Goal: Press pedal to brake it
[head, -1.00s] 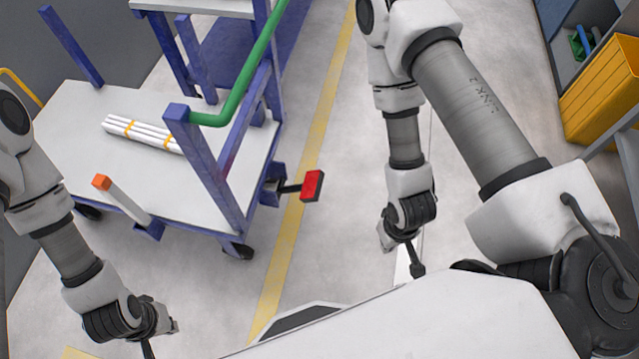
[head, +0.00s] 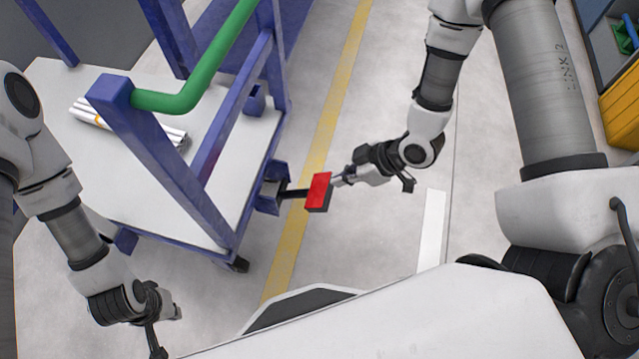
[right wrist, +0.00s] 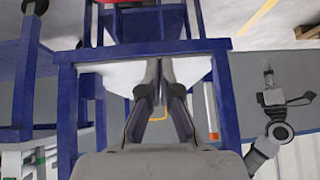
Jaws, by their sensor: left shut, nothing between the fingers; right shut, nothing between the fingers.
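The red pedal (head: 318,191) sits on a short black arm (head: 293,193) that sticks out from the right side of a blue-framed cart (head: 200,205), low near the floor. My right gripper (head: 338,181) is shut and empty, with its tips at the pedal's upper right edge. I cannot tell if they touch it. In the right wrist view its fingers (right wrist: 160,90) point toward blue frame parts, and I cannot make out the pedal there. My left gripper (head: 176,312) is shut and empty at the lower left, apart from the cart.
The cart has a green handle rail (head: 205,70), a white deck (head: 85,160) with white pipes (head: 100,112), and a black caster (head: 238,264). A yellow floor line (head: 290,245) runs beside it. A yellow bin (head: 622,105) stands at the far right. Floor right of the pedal is clear.

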